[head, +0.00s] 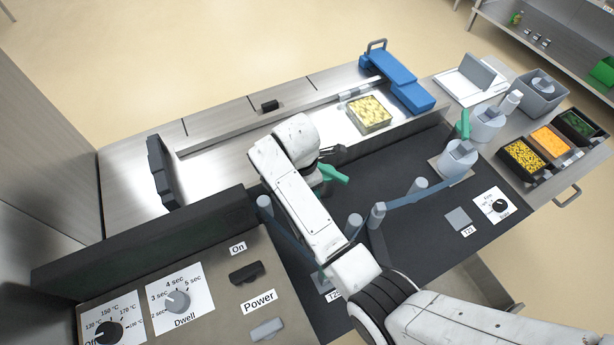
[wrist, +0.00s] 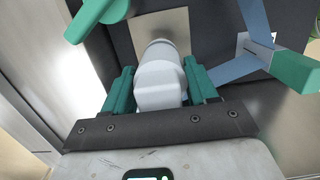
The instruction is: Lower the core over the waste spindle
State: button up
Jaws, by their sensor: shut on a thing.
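The core (wrist: 158,82) is a pale grey-white cylinder with a blockier near part, between the green fingers of my gripper (wrist: 160,88) in the wrist view. The fingers are shut on it. Beyond the core lies a beige square plate (wrist: 181,22) on the dark deck. I cannot make out the waste spindle itself; the core and my gripper cover that spot. I cannot tell whether the core is around a spindle or above it. In the head view my arm hides the core and most of my gripper; a dark part of my gripper (head: 333,150) shows beside the wrist.
A blue film (head: 408,197) runs past grey posts (head: 355,221) to a film roll (head: 459,158). A green piece (head: 333,173) stands close to my wrist; green pieces (wrist: 97,18) flank the core. A yellow-filled tray (head: 369,115) lies behind. The control panel (head: 215,290) is front left.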

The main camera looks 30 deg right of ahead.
jog(key=shift+f, duration=1.4)
jog(key=shift+f+b, duration=1.6)
jog(key=shift+f, duration=0.15)
jog(key=shift+f+b, duration=0.35)
jog(key=shift+f, duration=0.35)
jog(key=shift+f+p, duration=0.25)
jog(key=shift+p, duration=0.15)
jog(key=o, duration=1.2)
jog(key=shift+c, duration=0.2)
jog(key=shift+c, duration=0.4)
